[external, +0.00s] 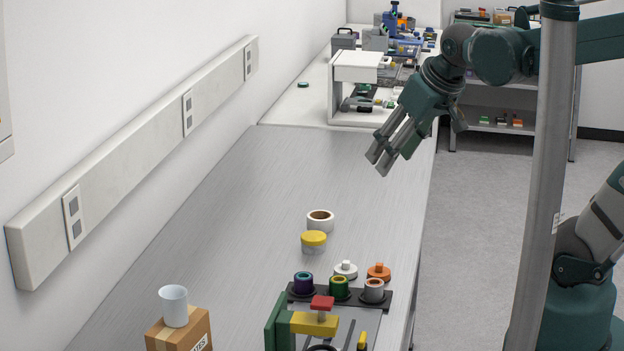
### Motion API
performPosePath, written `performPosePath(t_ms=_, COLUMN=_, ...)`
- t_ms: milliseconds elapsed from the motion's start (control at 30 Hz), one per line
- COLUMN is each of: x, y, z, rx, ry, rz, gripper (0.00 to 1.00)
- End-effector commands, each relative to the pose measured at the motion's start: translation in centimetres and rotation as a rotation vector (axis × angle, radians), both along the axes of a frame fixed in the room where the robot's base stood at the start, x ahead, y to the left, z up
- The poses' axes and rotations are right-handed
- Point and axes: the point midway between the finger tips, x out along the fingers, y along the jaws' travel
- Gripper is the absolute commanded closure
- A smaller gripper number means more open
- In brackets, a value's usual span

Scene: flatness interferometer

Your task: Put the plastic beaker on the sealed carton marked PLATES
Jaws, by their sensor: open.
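The plastic beaker (173,307), a pale whitish cup, stands upright on top of a brown cardboard carton (166,338) at the lower left of the external view. The carton is taped shut, and the end of its printed label, "ATES", shows on its right side; the picture's bottom edge cuts it off. My gripper (381,162) is open and empty. It hangs above the far right part of the metal bench, well apart from the beaker and carton, with its fingers pointing down and left.
A black rack (300,297) with coloured pieces and a green and yellow fixture (313,324) stand at the front. A white stand (357,67) is at the back. The bench middle (250,215) is clear.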

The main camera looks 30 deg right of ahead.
Motion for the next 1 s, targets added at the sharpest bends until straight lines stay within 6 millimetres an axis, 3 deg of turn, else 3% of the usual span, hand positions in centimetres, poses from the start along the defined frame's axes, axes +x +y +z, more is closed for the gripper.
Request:
performPosePath(t_ms=200, x=-2.7, y=-4.5, z=-0.7, rx=0.002, ry=-0.034, rz=-0.088, gripper=0.53)
performPosePath(t_ms=400, x=-4.4, y=-6.8, z=-1.2, rx=0.002, ry=-0.056, rz=-0.14, gripper=0.53)
performPosePath(t_ms=1000, x=-4.9, y=-7.6, z=-1.6, rx=0.003, ry=-0.064, rz=-0.157, gripper=0.53)
